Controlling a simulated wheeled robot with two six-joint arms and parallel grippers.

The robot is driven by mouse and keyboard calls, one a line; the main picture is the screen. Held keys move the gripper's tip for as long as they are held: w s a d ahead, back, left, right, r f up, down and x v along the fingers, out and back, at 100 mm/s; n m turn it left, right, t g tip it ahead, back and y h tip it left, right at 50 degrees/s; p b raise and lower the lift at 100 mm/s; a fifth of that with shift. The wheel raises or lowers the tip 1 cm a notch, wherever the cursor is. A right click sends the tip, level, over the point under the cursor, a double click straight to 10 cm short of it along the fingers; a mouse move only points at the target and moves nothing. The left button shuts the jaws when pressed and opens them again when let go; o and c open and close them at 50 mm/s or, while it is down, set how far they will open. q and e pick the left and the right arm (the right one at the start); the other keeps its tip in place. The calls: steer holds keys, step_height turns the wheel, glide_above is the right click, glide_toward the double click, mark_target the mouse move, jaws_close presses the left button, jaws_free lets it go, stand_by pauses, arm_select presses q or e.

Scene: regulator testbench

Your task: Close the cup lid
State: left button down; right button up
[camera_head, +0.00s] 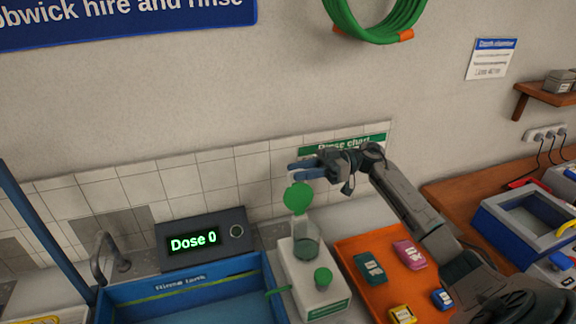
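The clear cup (307,245) stands on a white box-shaped unit (312,284) in the lower middle. Its round green lid (298,198) is tilted up, standing open above the cup's rim. My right gripper (294,172) comes in from the right, with its blue fingers pointing left, just above the lid's top edge. Whether the fingers touch the lid, and how far apart they are, cannot be told. My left gripper is out of view.
A green knob (323,277) sits on the unit in front of the cup. A blue rinse tank (272,285) and a "Dose 0" display (204,239) are to the left. An orange tray (366,300) with several coloured packs lies to the right, under my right arm.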

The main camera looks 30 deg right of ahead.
steer(key=shift+p+x, duration=0.45)
steer(key=shift+x, duration=1.3)
jaws_close()
